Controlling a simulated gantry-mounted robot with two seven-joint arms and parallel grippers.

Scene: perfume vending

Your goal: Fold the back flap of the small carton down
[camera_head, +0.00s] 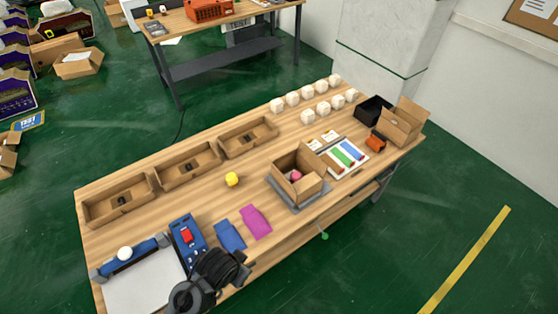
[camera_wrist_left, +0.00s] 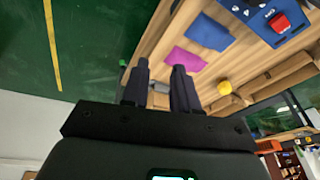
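A small brown carton (camera_head: 287,161) stands open on a grey plate (camera_head: 301,203) near the front edge of the table. A pink item (camera_head: 296,175) shows inside it. The carton's flaps look raised, but the exact angle of the back flap is hard to tell. In the left wrist view, my left gripper (camera_wrist_left: 160,68) has its two dark fingers apart, with nothing held between them. I cannot make out the carton clearly in that view.
A purple mat (camera_head: 256,221) and blue mat (camera_head: 229,236) lie left of the carton. A yellow item (camera_head: 232,179) sits behind them. A white tray with coloured strips (camera_head: 345,157) and another open carton (camera_head: 403,120) are to the right. Three shallow boxes (camera_head: 188,164) line the back.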

